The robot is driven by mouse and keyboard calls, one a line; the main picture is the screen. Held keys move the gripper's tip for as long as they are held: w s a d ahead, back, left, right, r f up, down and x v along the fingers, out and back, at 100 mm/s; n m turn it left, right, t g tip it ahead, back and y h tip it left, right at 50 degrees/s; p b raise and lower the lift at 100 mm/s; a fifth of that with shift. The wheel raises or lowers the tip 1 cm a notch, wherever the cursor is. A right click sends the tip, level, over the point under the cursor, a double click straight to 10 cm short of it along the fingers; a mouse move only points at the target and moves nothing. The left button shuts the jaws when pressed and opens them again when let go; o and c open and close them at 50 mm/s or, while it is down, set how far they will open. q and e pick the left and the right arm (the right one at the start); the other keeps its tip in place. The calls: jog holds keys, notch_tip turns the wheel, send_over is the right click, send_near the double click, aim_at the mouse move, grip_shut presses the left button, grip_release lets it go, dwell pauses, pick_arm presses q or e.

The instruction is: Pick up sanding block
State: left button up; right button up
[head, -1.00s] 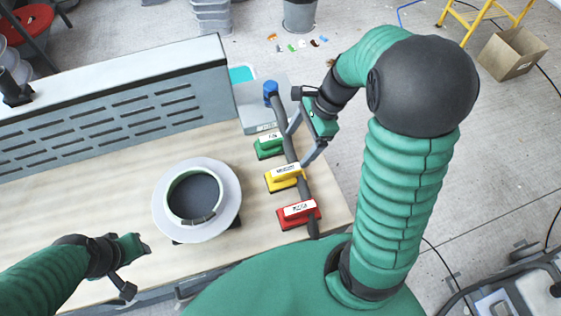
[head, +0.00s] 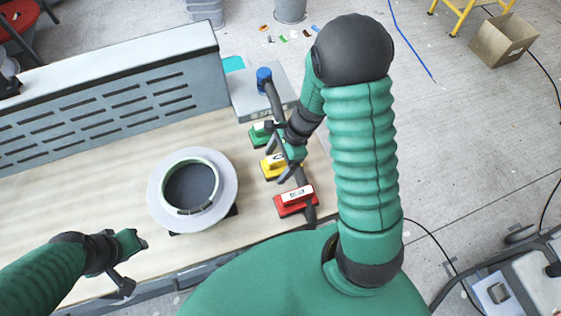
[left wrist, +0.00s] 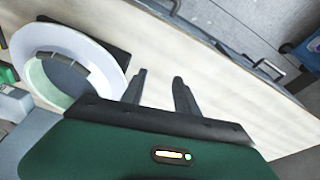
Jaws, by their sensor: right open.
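Three sanding blocks lie in a row on the right end of the wooden workbench (head: 110,200): a green block (head: 258,137), a yellow block (head: 271,170) and a red block (head: 296,203). My right gripper (head: 279,160) is open, with its fingers over the yellow block and the near side of the green one; it partly hides both. I cannot tell whether it touches either. My left gripper (head: 133,264) is open and empty over the bench's front left, away from the blocks. Its spread fingers also show in the left wrist view (left wrist: 158,88).
A round pale mould (head: 228,190) with a dark centre sits mid-bench. A dark hose with a blue end (head: 264,76) runs beside the blocks. A grey slotted panel (head: 120,95) stands along the back. A cardboard box (head: 503,42) is on the floor.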

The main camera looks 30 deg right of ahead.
aim_at(277, 157)
jog(key=shift+d+f, duration=0.25)
jog(key=shift+f, duration=0.05)
jog(key=shift+a, duration=0.1)
jog(key=shift+c, duration=0.4)
jog(key=shift+c, duration=1.2)
jog(key=c, duration=1.3)
jog(key=shift+r, duration=0.15)
notch_tip(277, 157, up, 10)
jog(key=shift+f+p, duration=0.1)
jog(key=shift+p, duration=0.8)
jog(key=shift+r, duration=0.3)
